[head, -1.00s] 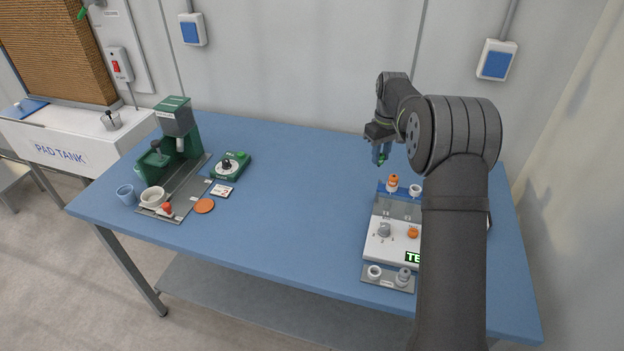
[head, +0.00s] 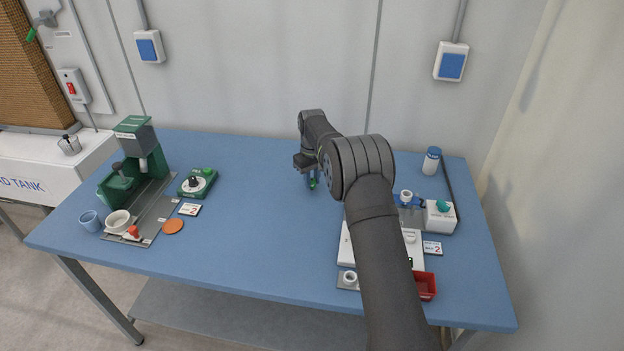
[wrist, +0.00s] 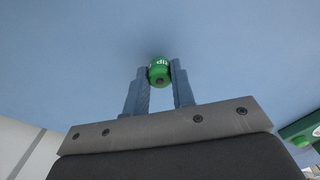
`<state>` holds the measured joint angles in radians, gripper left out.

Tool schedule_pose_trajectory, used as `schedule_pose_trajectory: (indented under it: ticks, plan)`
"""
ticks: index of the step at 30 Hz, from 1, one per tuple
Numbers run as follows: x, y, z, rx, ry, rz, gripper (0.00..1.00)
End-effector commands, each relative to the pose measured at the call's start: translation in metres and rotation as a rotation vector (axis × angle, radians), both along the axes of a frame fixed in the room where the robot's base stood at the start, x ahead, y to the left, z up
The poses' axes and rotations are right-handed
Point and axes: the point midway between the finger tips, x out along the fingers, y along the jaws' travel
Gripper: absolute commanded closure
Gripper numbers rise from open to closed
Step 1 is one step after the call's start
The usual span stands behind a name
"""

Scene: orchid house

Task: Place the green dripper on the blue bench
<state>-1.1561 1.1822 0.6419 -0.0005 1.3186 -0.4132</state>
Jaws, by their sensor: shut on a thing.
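The green dripper (wrist: 159,73) is a small green piece with white lettering, held between the two blue-grey fingertips of my gripper (wrist: 160,78) in the wrist view. In the head view my gripper (head: 311,180) points down over the middle of the blue bench (head: 270,235), with a little green of the dripper showing at its tips. The blue bench top fills most of the wrist view behind the dripper. I cannot tell whether the dripper touches the bench.
A red tray (head: 424,286), a white box (head: 439,217) and a bottle (head: 431,161) are right. The bench middle is clear.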

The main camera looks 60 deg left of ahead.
Motion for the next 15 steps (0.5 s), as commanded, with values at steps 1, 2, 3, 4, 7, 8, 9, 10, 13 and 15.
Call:
schedule_pose_trajectory:
  ticks: [1,2,3,4,7,8,9,10,13,15]
  plan:
    - [0.0002,0.0001,-0.0015,0.001,0.000,0.000,0.98]
    - [0.0002,0.0002,-0.0014,0.001,-0.001,0.000,0.98]
    - [0.0002,0.0002,-0.0010,0.002,-0.001,0.000,0.98]
    - [0.0002,0.0002,-0.0010,0.001,-0.001,0.000,0.98]
    - [0.0002,0.0001,-0.0011,0.001,0.000,0.000,0.98]
    - [0.0002,0.0000,-0.0017,0.001,0.000,0.000,0.98]
    - [0.0002,0.0000,-0.0029,0.001,0.000,0.000,0.98]
    - [0.0002,0.0000,-0.0039,0.000,0.000,0.000,0.98]
    - [0.0002,0.0000,-0.0042,0.001,0.000,0.000,0.63]
    - [0.0002,0.0000,-0.0042,0.001,0.000,0.000,0.55]
